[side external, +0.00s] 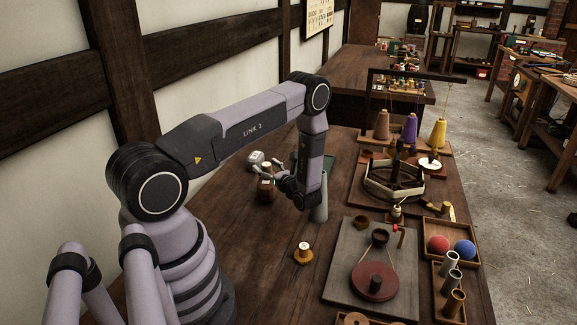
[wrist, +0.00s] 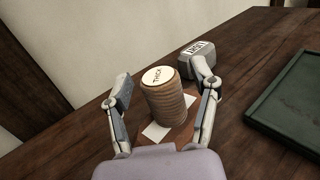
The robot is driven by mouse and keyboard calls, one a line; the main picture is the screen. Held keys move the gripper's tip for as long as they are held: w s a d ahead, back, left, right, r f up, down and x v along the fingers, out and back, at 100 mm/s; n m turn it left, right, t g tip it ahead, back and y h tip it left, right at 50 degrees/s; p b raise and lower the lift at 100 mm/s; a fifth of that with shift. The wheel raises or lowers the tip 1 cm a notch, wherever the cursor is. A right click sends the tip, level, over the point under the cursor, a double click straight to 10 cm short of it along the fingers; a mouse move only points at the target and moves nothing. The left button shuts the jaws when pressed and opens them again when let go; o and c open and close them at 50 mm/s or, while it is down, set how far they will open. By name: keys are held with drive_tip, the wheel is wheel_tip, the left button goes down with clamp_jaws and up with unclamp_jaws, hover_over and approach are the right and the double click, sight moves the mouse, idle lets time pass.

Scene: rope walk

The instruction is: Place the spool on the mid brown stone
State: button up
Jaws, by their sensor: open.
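A brown rope-wound spool (wrist: 166,103) with a white top marked "THICK" stands upright between my fingers in the wrist view. In the side view the spool (side external: 266,180) is at the far left of the table, partly covered by my gripper. My gripper (wrist: 164,88) is open, one finger on each side of the spool; in the side view my gripper (side external: 268,182) points left. Contact cannot be made out. A reddish-brown surface with white patches (wrist: 156,131) shows under the spool; I cannot tell whether it is a stone. I cannot identify the mid brown stone.
A grey block (wrist: 198,58) with a label stands just behind the right finger. A dark green tray (wrist: 287,105) lies to the right. A small marked yellow-brown piece (side external: 303,254) stands nearer on the table. A grey board (side external: 345,285) with a red-brown disc lies at right.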

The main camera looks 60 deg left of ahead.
drive_tip(key=shift+d+r, duration=0.15)
drive_tip(key=w+d, duration=0.2)
drive_tip(key=d, duration=0.9)
drive_tip(key=s+d+r+n+g+h, duration=0.1)
drive_tip(key=s+d+r+n+h, duration=0.15)
drive_tip(key=r, duration=0.45)
drive_tip(key=s+d+r+n+g+h, duration=0.1)
drive_tip(key=r+n+h, duration=0.25)
drive_tip(key=r, duration=0.25)
drive_tip(key=s+d+r+n+g+h, duration=0.1)
drive_tip(key=s+d+r+n+h, duration=0.1)
drive_tip(key=r+n, duration=0.35)
drive_tip(key=s+d+r+n+t+h, duration=0.4)
drive_tip(key=s+d+r+t+h, duration=0.5)
drive_tip(key=s+d+r+t, duration=0.2)
drive_tip(key=s+d+r, duration=0.2)
drive_tip(key=d+r, duration=0.1)
drive_tip(key=shift+s+d+n+h, duration=0.25)
drive_tip(key=shift+d+n+h, duration=0.05)
drive_tip(key=shift+n+h, duration=0.1)
